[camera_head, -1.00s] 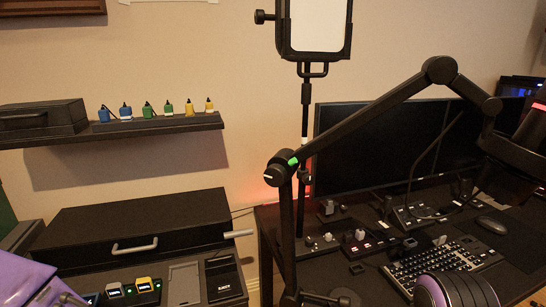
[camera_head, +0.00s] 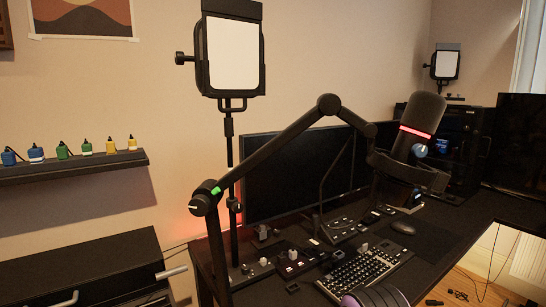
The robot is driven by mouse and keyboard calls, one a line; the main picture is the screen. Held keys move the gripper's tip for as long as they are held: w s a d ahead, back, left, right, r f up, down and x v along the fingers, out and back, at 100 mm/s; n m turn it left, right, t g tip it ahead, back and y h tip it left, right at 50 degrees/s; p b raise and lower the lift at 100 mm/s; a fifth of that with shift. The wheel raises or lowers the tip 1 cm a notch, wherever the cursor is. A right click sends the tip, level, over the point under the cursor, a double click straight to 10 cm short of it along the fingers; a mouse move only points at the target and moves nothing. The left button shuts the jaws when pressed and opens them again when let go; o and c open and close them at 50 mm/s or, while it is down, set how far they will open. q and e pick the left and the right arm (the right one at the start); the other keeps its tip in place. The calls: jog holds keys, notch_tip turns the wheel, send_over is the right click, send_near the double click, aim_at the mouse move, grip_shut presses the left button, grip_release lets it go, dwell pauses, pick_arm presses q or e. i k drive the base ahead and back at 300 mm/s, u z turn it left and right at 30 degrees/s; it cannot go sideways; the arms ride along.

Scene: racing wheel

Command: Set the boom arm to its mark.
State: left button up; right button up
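The black boom arm (camera_head: 278,145) rises from the desk's left side to a lower joint, then slopes up right to an elbow and down to the microphone (camera_head: 418,127). The lower joint (camera_head: 203,204) carries a white line on its knob, and a green mark (camera_head: 216,190) sits just beside it on the arm. The microphone has a glowing red ring and hangs over the right side of the desk. Neither of my grippers shows in the head view.
A panel light (camera_head: 232,55) on a stand is behind the boom arm. Monitors (camera_head: 300,170), a keyboard (camera_head: 365,272) and small control boxes (camera_head: 295,262) crowd the desk.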

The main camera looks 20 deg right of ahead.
aim_at(329, 104)
jog(key=k, duration=0.35)
jog(key=u, duration=1.35)
jog(key=k, duration=1.05)
jog(key=z, duration=1.3)
jog(key=i, duration=1)
